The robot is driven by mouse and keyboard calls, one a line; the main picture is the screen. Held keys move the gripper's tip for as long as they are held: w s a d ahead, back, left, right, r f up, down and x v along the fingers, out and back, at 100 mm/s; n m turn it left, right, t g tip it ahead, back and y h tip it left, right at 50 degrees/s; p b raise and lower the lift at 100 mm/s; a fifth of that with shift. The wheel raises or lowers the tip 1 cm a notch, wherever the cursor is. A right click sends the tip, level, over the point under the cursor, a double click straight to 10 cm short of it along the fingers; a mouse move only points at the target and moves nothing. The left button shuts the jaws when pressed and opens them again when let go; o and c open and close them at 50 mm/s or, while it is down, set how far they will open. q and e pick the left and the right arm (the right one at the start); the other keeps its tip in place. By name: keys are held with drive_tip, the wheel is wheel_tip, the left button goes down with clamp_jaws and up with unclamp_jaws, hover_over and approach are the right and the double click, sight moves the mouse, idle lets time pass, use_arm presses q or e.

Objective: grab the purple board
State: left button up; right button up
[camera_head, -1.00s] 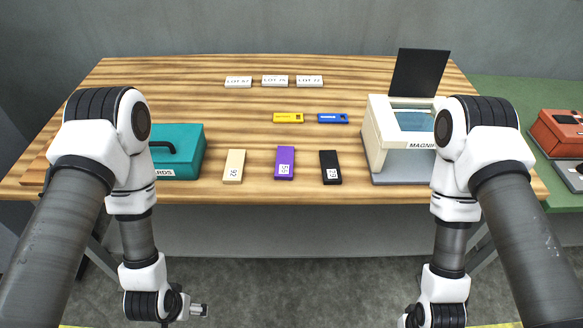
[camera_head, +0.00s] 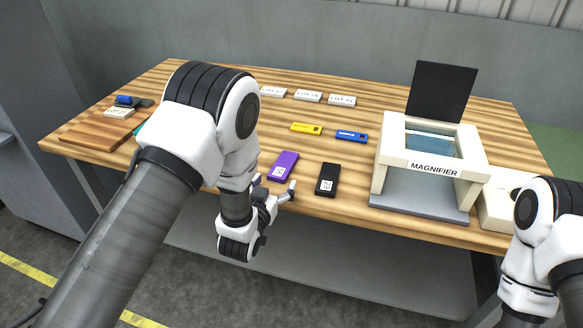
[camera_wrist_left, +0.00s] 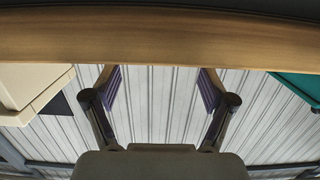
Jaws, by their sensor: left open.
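The purple board (camera_head: 283,166) lies flat near the table's front edge, with a white label on its near end. My left gripper (camera_head: 287,192) is just in front of and below it at the table edge, apart from the board. In the left wrist view the two fingers of my left gripper (camera_wrist_left: 160,82) are spread with nothing between them. The board cannot be made out there; the wooden table edge (camera_wrist_left: 160,40) crosses the top. The right arm shows at the lower right in the head view, but its gripper is out of the picture.
A black board (camera_head: 327,179) lies right of the purple one. Yellow (camera_head: 306,128) and blue (camera_head: 352,135) pieces lie behind. A magnifier stand (camera_head: 432,167) stands to the right. White lot labels (camera_head: 308,96) sit at the back. My left arm hides the left table part.

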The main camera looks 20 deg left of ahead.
sight(281, 168)
use_arm(q)
drive_tip(key=shift+w+d, duration=0.1)
drive_tip(key=shift+w, duration=1)
drive_tip(key=shift+w+r+p, duration=0.1)
drive_tip(key=shift+w+p, duration=0.2)
drive_tip(key=w, duration=0.2)
drive_tip(key=w+f+p, duration=0.1)
drive_tip(key=w, duration=0.1)
drive_tip(key=shift+w+a, duration=0.1)
drive_tip(key=shift+a, duration=0.25)
drive_tip(key=shift+w+f, duration=0.15)
drive_tip(key=shift+w, duration=0.2)
drive_tip(key=shift+s, duration=0.15)
drive_tip(key=shift+d, duration=0.1)
drive_tip(key=c, duration=1.4)
